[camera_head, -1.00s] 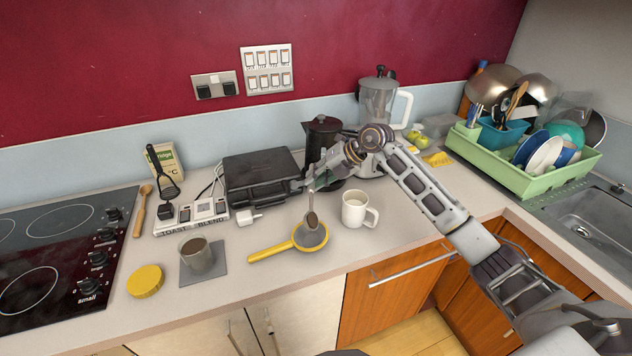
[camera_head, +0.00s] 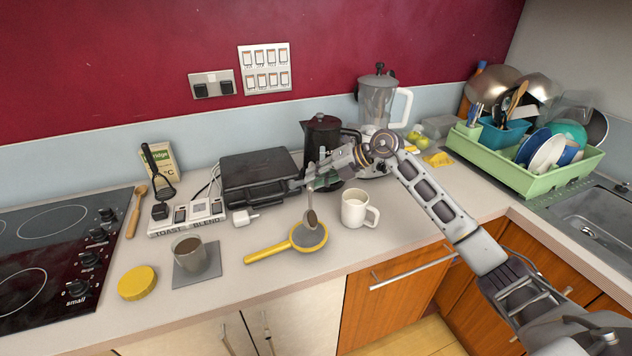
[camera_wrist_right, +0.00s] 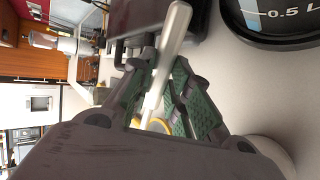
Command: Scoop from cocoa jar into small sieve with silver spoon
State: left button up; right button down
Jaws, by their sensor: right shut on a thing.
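The silver spoon (camera_head: 310,198) hangs steeply, bowl down, from my right gripper (camera_head: 320,175), which is shut on its handle. The spoon's handle also shows between the fingers in the right wrist view (camera_wrist_right: 171,50). Its brown-looking bowl is over the small sieve (camera_head: 269,255), which has a yellow rim and handle and lies on the counter; I cannot tell whether they touch. The cocoa jar (camera_head: 189,257), clear with brown contents, stands open on a grey mat (camera_head: 205,276) left of the sieve. My left gripper is not in view.
A white mug (camera_head: 354,209) stands just right of the sieve. A black grill (camera_head: 259,172) and dark kettle (camera_head: 321,134) stand behind. A yellow lid (camera_head: 137,283) lies left of the jar, near the hob (camera_head: 60,240). The counter between jar and sieve is clear.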

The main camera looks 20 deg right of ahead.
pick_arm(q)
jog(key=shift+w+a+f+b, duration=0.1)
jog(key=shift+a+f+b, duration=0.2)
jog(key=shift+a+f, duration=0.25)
pick_arm(e)
jog(key=shift+f+y, duration=0.1)
jog(key=shift+y, duration=0.2)
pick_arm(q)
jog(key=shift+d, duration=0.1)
pick_arm(e)
jog(key=shift+a, duration=0.1)
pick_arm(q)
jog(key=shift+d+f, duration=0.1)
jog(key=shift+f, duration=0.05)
